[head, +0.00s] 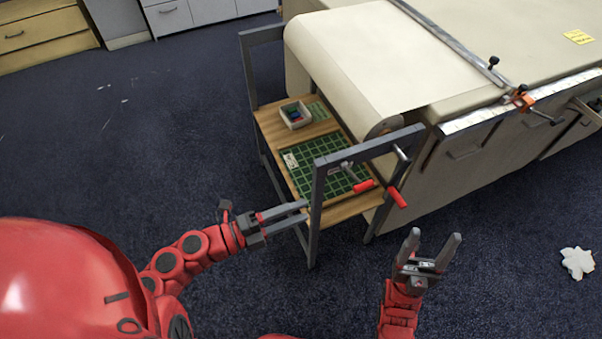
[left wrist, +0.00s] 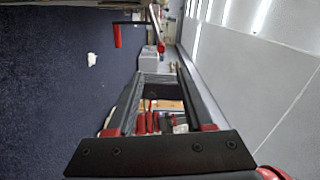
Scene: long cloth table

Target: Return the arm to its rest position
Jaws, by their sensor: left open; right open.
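My left gripper (head: 306,212) is open and empty, beside the near post of the grey metal frame at the table's end. Whether its tips touch the post I cannot tell. In the left wrist view its two dark fingers (left wrist: 160,78) stand apart. My right gripper (head: 437,236) is open and empty, its fingers pointing up the picture above the blue floor, right of the frame.
The grey frame (head: 318,190) holds a wooden shelf with a green gridded mat (head: 325,165) and a small box (head: 296,114). Red-handled cranks (head: 397,197) stick out nearby. The cloth table (head: 480,150) with a paper roll stands behind.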

